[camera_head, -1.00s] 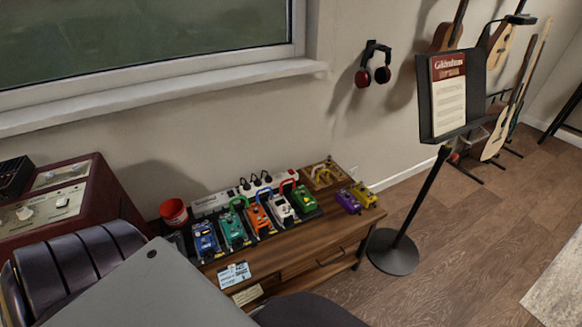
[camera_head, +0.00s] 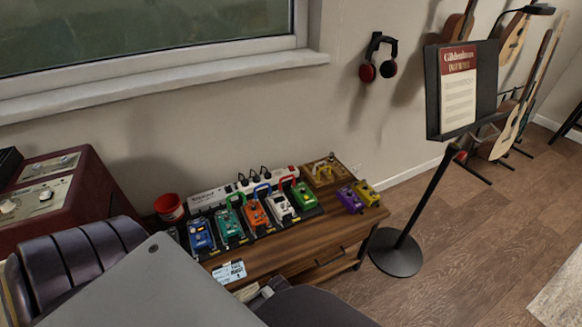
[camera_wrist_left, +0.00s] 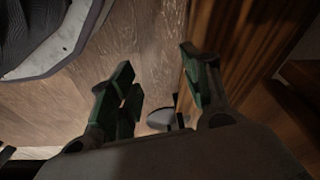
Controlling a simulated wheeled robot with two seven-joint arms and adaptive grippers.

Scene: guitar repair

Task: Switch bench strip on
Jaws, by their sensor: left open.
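The bench strip (camera_head: 212,196) is a long white power strip with several black plugs in it. In the head view it lies at the back of the wooden bench, behind the row of pedals. A small red spot, perhaps its switch, shows near its right end; its on or off state cannot be told. In the left wrist view my left gripper (camera_wrist_left: 160,84) is open and empty, its green-dark fingers apart beside a wooden surface of furniture (camera_wrist_left: 244,45), with the floor below. The strip does not show there. My right gripper is not in view.
Several coloured pedals (camera_head: 256,214) stand in front of the strip. A red cup (camera_head: 169,207) is at its left end, a wooden board (camera_head: 324,170) at its right. A music stand (camera_head: 397,252) stands right of the bench. A window sill (camera_head: 180,85) runs above.

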